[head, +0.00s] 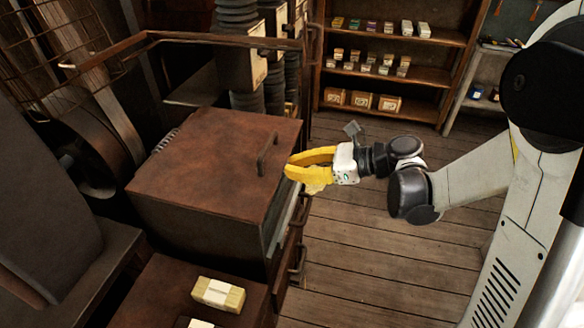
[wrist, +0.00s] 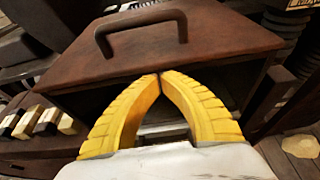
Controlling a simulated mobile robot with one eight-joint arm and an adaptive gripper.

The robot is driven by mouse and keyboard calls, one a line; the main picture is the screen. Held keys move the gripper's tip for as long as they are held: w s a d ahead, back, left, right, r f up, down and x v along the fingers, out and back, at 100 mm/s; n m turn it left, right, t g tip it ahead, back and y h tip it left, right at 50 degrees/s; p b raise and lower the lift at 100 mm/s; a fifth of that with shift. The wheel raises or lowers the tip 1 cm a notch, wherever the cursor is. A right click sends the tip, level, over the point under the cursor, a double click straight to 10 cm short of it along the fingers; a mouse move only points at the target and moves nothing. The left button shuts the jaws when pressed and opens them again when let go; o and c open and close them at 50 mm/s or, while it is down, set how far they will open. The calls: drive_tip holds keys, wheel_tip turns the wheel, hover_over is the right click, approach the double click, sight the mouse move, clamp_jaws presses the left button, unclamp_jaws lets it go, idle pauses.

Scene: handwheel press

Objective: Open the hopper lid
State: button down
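The hopper lid (head: 210,155) is a flat, rusty brown panel lying level on top of a box-shaped hopper (head: 205,232). A dark bar handle (head: 267,153) stands on the lid near its right edge. In the wrist view the lid (wrist: 215,40) fills the upper middle, with the handle (wrist: 140,24) arching above it. My gripper (head: 287,167) has yellow fingers and is at the lid's right edge, beside the handle and apart from it. In the wrist view its fingertips (wrist: 160,76) meet with nothing between them, in front of the lid's edge. Whether they touch the edge is unclear.
A metal rail (head: 220,40) runs behind and above the hopper. Pale blocks (head: 218,294) lie on a lower brown surface in front. Shelves (head: 390,70) with small boxes stand at the back.

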drive_tip(key=r+h+p, duration=0.1)
drive_tip(key=r+p, duration=0.3)
drive_tip(key=r+h+p, duration=0.1)
drive_tip(key=r+p, duration=0.2)
drive_tip(key=r, duration=0.1)
drive_tip(key=a+r+g+p, duration=0.1)
drive_tip(key=r+p, duration=0.3)
drive_tip(key=shift+w+r+h+p, duration=0.1)
drive_tip(key=shift+w+h+p, duration=0.05)
drive_tip(key=shift+h+p, duration=0.25)
drive_tip(key=w+a+r+p, duration=0.1)
drive_tip(key=a+r+p, duration=0.3)
drive_tip(key=r, duration=0.2)
drive_tip(key=w+a+r+p, duration=0.2)
drive_tip(key=a+r+p, duration=0.15)
drive_tip(key=r, duration=0.35)
drive_tip(key=w+a+r+h+p, duration=0.1)
drive_tip(key=w+a+r+p, duration=0.2)
drive_tip(key=a, duration=0.8)
drive_tip(key=w+a+r+g+h+p, duration=0.1)
drive_tip(key=w+a+r+p, duration=0.3)
drive_tip(key=a, duration=0.8)
drive_tip(key=shift+w+a+r+h, duration=0.15)
drive_tip(key=shift+w+r+h, duration=0.4)
drive_tip(key=shift+r, duration=0.6)
